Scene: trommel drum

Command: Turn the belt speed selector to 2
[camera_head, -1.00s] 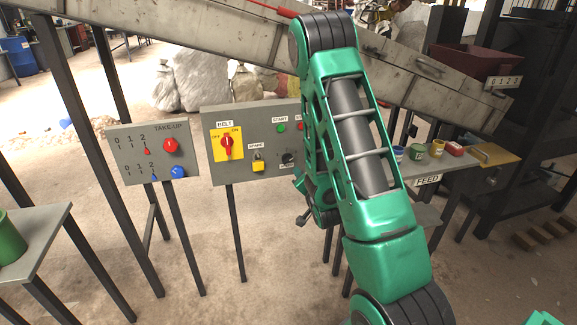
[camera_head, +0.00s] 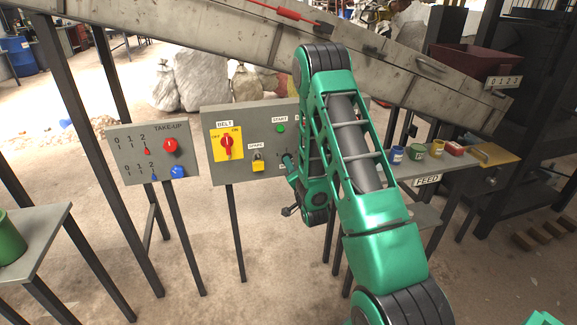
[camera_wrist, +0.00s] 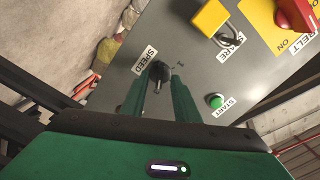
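The belt speed selector is a black knob (camera_wrist: 158,73) on the grey control panel, beside a SPEED label (camera_wrist: 144,61) in the wrist view. Its light pointer end faces my gripper. My gripper (camera_wrist: 160,80) is open, with one green finger on each side of the knob. I see no clear contact between fingers and knob. In the head view my gripper (camera_head: 288,160) is at the panel face and hides the knob.
The grey panel (camera_head: 218,173) also carries a red-and-yellow BELT switch (camera_head: 227,146), a yellow padlock (camera_head: 258,162) and a green START button (camera_head: 280,129). The TAKE-UP panel (camera_head: 125,160) stands left. A conveyor frame (camera_head: 200,30) slopes above; a shelf with small cans stands right.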

